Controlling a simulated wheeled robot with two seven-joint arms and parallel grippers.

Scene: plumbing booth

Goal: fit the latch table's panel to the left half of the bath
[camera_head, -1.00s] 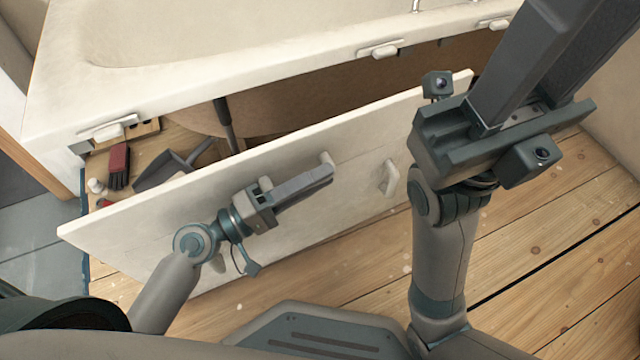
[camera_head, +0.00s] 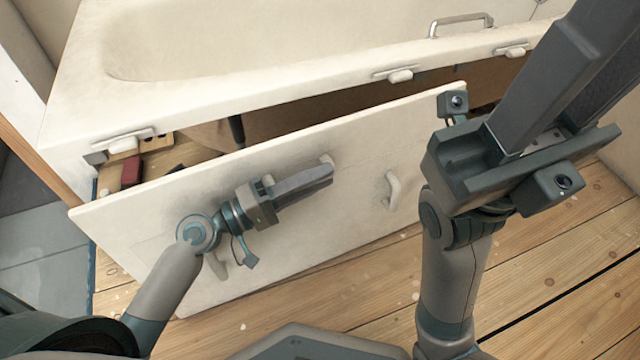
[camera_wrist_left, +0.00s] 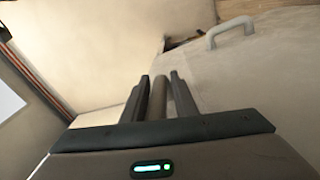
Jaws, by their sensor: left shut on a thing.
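The white panel (camera_head: 300,240) stands tilted in front of the bath (camera_head: 230,85), with a gap between its top edge and the bath's rim. A second handle (camera_head: 393,190) is on the panel further right and also shows in the left wrist view (camera_wrist_left: 231,30). White latches (camera_head: 123,143) line the bath's rim. My right gripper (camera_head: 580,50) is raised at the right; its fingertips are cut off or unclear.
Behind the panel, the dark space under the bath holds a red-backed brush (camera_head: 131,173), partly hidden. A metal grab rail (camera_head: 460,18) is on the bath. Bare plank floor (camera_head: 540,255) lies in front and to the right; grey tiles (camera_head: 40,245) are at the left.

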